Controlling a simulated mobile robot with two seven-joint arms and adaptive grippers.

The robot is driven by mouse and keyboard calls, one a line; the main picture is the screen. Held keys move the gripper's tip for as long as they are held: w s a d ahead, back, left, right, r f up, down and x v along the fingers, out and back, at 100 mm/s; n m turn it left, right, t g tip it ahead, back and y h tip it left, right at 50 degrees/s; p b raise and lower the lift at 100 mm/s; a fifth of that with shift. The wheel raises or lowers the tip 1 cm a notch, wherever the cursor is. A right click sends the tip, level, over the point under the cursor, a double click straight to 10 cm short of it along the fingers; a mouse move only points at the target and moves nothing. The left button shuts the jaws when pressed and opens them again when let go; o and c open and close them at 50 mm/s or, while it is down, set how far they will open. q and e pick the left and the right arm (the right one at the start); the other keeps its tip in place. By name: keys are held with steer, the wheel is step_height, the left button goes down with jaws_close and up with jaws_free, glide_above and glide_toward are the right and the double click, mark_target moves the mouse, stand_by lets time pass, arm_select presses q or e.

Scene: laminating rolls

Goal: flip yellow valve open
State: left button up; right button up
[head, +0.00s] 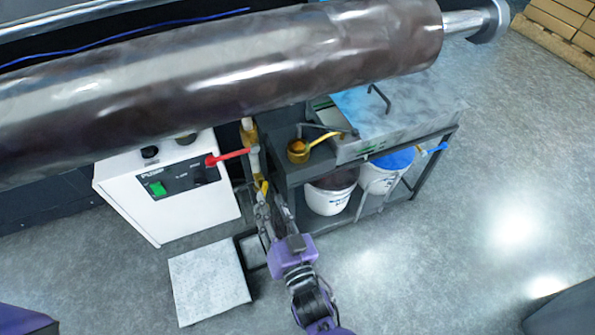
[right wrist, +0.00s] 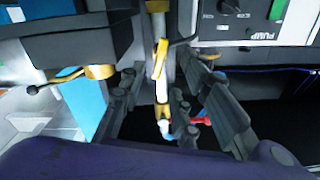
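The yellow valve handle (head: 263,187) is on a vertical pipe between the white pump box and the dark cart in the head view. In the right wrist view the yellow handle (right wrist: 159,62) hangs along the brass and white pipe. My right gripper (head: 271,207) is just below and in front of it. In the right wrist view my right gripper (right wrist: 162,82) is open, with dark fingers either side of the pipe and handle. I cannot tell whether a finger touches the handle. My left gripper is not in view.
A red valve handle (head: 228,157) sticks out near the pump box (head: 165,190). A cart shelf (head: 290,165) carries a brass cup (head: 298,151); white buckets (head: 328,198) stand below. A large roller (head: 220,70) spans above.

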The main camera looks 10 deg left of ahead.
mark_target(265, 191)
steer(key=x, duration=0.1)
steer(key=b+x, duration=0.1)
steer(key=x, duration=0.2)
steer(key=shift+w+a+f+b, duration=0.1)
steer(key=shift+w+f+b, duration=0.05)
steer(key=shift+f+b, duration=0.2)
steer(key=shift+w+a+r, duration=0.15)
steer(key=shift+w+a, duration=0.2)
steer(key=shift+w, duration=0.25)
jaws_close()
